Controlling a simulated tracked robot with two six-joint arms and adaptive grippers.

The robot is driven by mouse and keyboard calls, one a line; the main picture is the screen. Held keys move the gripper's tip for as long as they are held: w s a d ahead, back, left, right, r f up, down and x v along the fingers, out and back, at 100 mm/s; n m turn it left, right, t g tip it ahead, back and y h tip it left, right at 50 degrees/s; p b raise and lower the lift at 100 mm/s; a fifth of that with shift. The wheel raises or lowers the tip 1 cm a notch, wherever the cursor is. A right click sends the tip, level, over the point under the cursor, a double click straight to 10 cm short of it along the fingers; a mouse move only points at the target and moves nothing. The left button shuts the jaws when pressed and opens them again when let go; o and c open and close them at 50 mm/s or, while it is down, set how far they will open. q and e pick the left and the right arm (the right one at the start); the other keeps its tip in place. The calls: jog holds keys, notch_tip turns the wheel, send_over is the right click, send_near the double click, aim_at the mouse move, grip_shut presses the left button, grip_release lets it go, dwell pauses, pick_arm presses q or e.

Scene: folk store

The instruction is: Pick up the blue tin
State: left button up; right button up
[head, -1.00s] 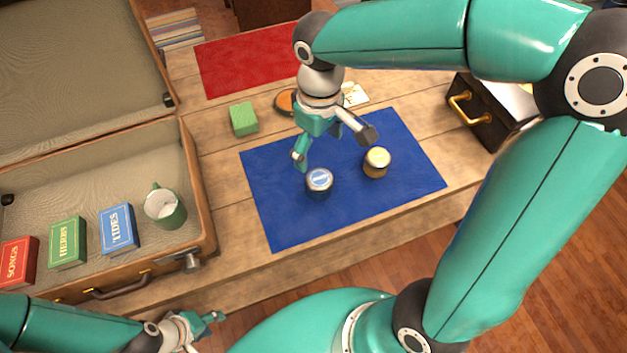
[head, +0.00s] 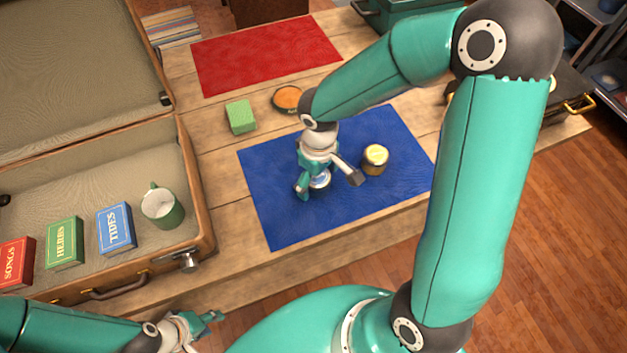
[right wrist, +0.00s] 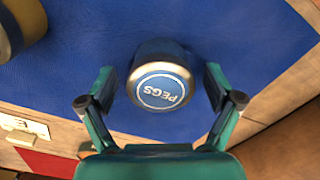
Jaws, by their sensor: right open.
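The blue tin (head: 321,181) stands on the blue cloth (head: 280,215), partly hidden by my right gripper (head: 328,190) in the head view. Gaps show between the tin and both fingers. My left gripper (head: 205,325) is low at the front left, away from the tin; its fingers are too small to read.
A second tin with a yellowish lid (head: 375,158) stands right of the blue tin. The open suitcase (head: 205,225) at left holds a mug (head: 162,207) and several boxes.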

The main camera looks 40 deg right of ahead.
jog(key=shift+f, duration=0.2)
jog(key=c, duration=1.3)
jog(key=shift+r, duration=0.15)
